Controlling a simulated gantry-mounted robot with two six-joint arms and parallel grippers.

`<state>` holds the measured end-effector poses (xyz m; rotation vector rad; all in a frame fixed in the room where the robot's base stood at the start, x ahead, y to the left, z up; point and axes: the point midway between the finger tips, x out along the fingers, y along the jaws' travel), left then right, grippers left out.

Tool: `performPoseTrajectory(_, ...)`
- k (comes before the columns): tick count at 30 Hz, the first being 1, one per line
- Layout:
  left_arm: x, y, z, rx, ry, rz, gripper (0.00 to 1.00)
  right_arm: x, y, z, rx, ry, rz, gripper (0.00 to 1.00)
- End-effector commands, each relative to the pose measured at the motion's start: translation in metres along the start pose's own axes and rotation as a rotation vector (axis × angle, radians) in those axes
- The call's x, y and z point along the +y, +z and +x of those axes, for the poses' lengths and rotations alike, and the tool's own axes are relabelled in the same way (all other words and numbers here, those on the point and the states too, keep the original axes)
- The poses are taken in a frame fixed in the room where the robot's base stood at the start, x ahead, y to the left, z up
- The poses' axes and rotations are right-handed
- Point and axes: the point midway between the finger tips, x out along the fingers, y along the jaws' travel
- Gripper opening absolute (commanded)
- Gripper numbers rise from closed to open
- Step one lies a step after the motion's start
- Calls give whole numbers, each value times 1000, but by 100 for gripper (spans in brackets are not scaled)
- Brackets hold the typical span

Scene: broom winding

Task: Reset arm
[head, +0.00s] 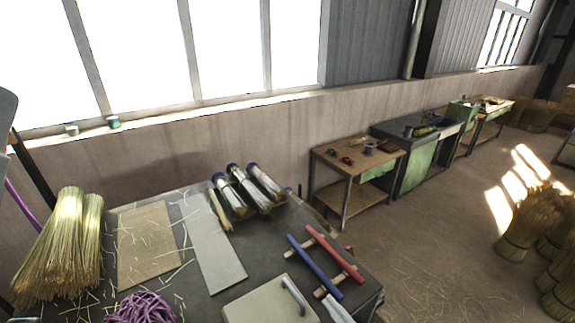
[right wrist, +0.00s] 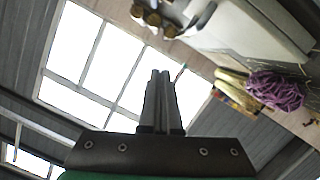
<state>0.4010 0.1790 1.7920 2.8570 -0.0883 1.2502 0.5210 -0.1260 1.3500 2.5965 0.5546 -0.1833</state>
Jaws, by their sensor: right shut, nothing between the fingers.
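My right gripper (right wrist: 160,76) shows in the right wrist view, its two grey fingers together with nothing between them. It points up and away from the workbench, towards the windows and roof in that view. I cannot make out the right gripper clearly in the head view. My left gripper is in neither view. The dark workbench (head: 262,262) fills the lower part of the head view, with its tools and straw lying on it and no gripper touching them.
On the bench are straw bundles (head: 68,245), purple twine (head: 142,308), a brown board (head: 146,246), a grey plate (head: 214,248), several rolled bundles (head: 246,190), and red (head: 334,254) and blue (head: 315,266) bars. A wooden side table (head: 352,166) stands behind.

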Motion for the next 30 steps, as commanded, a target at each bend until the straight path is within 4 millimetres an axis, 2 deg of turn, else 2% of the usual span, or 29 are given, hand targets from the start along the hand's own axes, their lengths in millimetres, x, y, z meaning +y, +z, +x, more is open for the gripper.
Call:
performPoseTrajectory(2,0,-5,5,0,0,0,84,14,-30,2,42,17,-19,0)
performPoseTrajectory(5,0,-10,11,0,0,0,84,44,-90,-3,135,73,-70,0)
performPoseTrajectory(6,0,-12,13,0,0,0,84,59,-120,-9,180,111,-101,0)
performPoseTrajectory(8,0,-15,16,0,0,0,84,82,-167,-22,255,177,-133,0)
performPoseTrajectory(9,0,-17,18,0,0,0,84,97,-197,-34,305,223,-144,0)
performPoseTrajectory(11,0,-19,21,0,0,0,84,119,-241,-57,385,294,-143,0)
performPoseTrajectory(12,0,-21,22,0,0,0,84,132,-270,-74,441,342,-136,0)
performPoseTrajectory(14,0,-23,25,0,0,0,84,151,-310,-105,533,412,-110,0)
performPoseTrajectory(15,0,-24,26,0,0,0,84,161,-334,-128,597,455,-85,0)
performPoseTrajectory(18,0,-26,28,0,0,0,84,181,-378,-184,756,542,6,0)
performPoseTrajectory(20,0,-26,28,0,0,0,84,188,-393,-216,846,575,78,0)
performPoseTrajectory(21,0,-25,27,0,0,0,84,192,-394,-231,895,585,145,0)
performPoseTrajectory(22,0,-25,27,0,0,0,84,193,-393,-235,915,581,188,0)
performPoseTrajectory(25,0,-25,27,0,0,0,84,196,-392,-237,947,550,283,0)
performPoseTrajectory(30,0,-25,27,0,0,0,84,196,-392,-236,954,535,309,0)
